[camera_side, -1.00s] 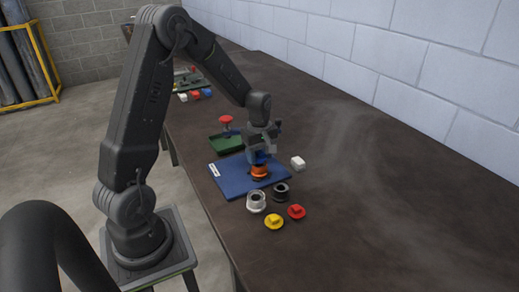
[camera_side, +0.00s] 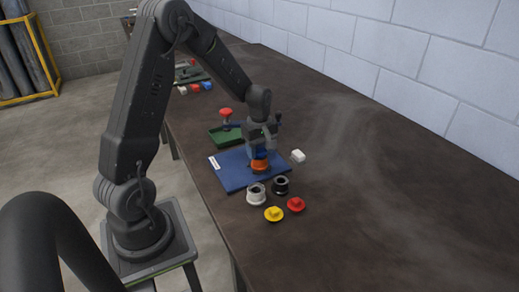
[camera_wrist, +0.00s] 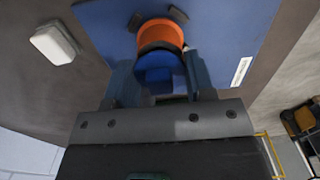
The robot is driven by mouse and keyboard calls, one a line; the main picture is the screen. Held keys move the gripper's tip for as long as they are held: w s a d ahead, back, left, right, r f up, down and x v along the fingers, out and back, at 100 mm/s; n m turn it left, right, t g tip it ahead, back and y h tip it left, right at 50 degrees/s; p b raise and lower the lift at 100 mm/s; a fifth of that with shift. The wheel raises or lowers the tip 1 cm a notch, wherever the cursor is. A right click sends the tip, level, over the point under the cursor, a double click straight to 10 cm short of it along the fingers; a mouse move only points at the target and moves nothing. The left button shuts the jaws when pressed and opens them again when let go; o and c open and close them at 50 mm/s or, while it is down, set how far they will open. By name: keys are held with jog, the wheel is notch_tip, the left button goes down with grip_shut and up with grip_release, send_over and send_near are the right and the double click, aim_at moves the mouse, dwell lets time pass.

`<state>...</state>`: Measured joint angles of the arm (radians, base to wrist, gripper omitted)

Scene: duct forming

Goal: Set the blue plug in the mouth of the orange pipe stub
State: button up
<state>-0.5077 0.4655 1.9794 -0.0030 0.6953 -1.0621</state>
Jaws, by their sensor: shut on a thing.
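The orange pipe stub (camera_side: 260,168) stands on the blue mat (camera_side: 235,181). In the wrist view the orange pipe stub (camera_wrist: 161,33) shows just beyond my fingertips, with a dark band along its near edge. My gripper (camera_side: 260,150) is pointed down directly over the stub. In the wrist view my gripper (camera_wrist: 160,72) is shut on the blue plug (camera_wrist: 155,66), which lies between the two fingers, in line with the stub. The plug is mostly hidden in the side view. I cannot tell whether it is inside the mouth or just above it.
A white block (camera_side: 298,156) lies right of the mat. A white ring part (camera_side: 256,194), a black ring part (camera_side: 281,186), a yellow plug (camera_side: 273,214) and a red plug (camera_side: 296,204) are in front. A green tray (camera_side: 226,137) is behind. The right of the table is clear.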

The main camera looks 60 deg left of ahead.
jog(key=o, duration=1)
jog(key=shift+c, duration=0.2)
jog(key=shift+r, duration=3.45)
